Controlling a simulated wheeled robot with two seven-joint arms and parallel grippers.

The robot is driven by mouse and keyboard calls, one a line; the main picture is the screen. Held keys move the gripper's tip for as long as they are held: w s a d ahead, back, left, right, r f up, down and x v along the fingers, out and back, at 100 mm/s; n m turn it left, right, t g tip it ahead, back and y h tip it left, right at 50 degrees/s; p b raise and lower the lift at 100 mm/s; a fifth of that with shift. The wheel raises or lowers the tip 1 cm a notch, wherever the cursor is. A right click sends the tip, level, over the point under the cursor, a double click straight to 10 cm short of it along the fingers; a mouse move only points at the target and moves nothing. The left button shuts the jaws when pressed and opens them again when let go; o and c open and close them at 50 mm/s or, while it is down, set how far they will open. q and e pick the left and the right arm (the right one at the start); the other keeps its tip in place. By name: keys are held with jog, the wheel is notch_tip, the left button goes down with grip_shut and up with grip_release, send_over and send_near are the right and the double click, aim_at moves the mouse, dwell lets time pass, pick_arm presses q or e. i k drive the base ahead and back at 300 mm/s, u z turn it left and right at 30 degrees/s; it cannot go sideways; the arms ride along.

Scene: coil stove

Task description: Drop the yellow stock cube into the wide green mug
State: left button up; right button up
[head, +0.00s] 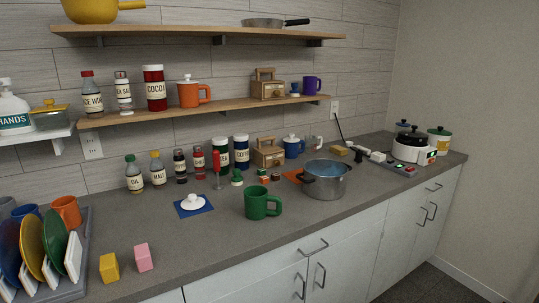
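The yellow stock cube (109,268) sits on the grey counter at the lower left in the head view, just right of the dish rack. The wide green mug (259,204) stands upright on the counter near the middle, its handle pointing right. The cube and the mug are well apart. The inside of the mug is mostly hidden by its wall. Neither of my grippers shows in this view.
A pink cube (144,257) sits beside the yellow one. A plate rack (77,277) is at the left. A steel pot (325,185) stands right of the mug. A white lid (193,202) lies on a blue mat behind. Counter (195,245) between cubes and mug is clear.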

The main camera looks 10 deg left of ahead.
aim_at(257, 213)
jog(key=i, duration=1.55)
jog(key=u, duration=1.25)
